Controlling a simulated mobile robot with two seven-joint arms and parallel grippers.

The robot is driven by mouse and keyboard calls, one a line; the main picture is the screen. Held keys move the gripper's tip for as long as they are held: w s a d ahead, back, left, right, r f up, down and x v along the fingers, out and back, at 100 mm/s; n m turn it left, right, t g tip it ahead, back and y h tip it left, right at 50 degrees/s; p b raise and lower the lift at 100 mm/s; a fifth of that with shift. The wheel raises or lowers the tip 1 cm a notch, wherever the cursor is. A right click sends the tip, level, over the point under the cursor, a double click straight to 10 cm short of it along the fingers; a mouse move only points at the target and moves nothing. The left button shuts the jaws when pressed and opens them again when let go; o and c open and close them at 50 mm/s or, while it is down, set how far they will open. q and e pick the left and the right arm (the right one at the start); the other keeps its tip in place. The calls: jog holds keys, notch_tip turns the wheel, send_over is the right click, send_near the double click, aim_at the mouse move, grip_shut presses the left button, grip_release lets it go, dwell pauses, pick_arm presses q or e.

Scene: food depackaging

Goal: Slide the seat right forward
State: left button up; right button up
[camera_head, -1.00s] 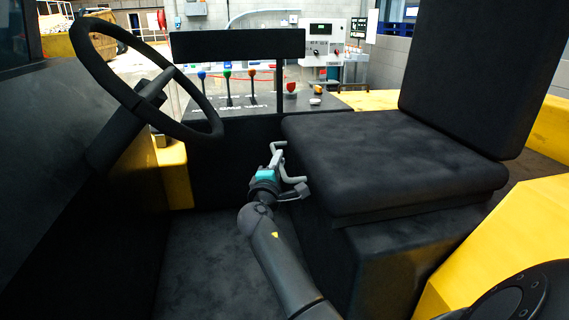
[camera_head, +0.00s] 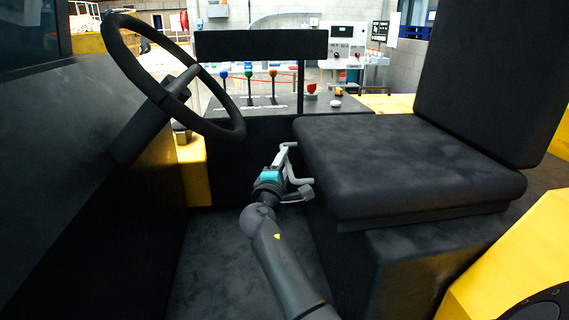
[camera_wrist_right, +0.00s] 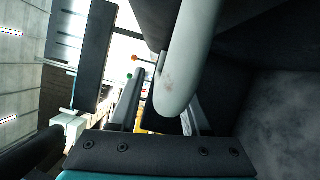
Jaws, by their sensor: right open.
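The black seat has a flat cushion (camera_head: 410,165) and an upright backrest (camera_head: 490,80) at the right of the head view. A pale grey bent handle (camera_head: 301,181) sticks out at the cushion's lower left edge. My right gripper (camera_head: 284,170) is at this handle, low beside the seat. In the right wrist view the handle is a thick rounded bar (camera_wrist_right: 190,55) reaching down in front of the open fingers (camera_wrist_right: 160,115). It partly covers them, and whether it touches them I cannot tell. My left gripper is not in view.
A black steering wheel (camera_head: 120,85) stands at the left. A console (camera_head: 265,112) with coloured levers and a red button (camera_head: 311,88) lies behind. The seat base (camera_head: 420,265) is close to my right arm. The dark floor (camera_head: 225,265) left of the arm is clear.

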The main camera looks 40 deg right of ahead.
jog(key=shift+s+a, duration=0.1)
jog(key=shift+s, duration=0.05)
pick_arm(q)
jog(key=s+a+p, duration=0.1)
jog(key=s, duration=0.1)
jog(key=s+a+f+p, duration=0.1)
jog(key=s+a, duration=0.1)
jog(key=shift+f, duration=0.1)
pick_arm(e)
jog(key=v, duration=1.5)
jog(key=shift+f, duration=0.1)
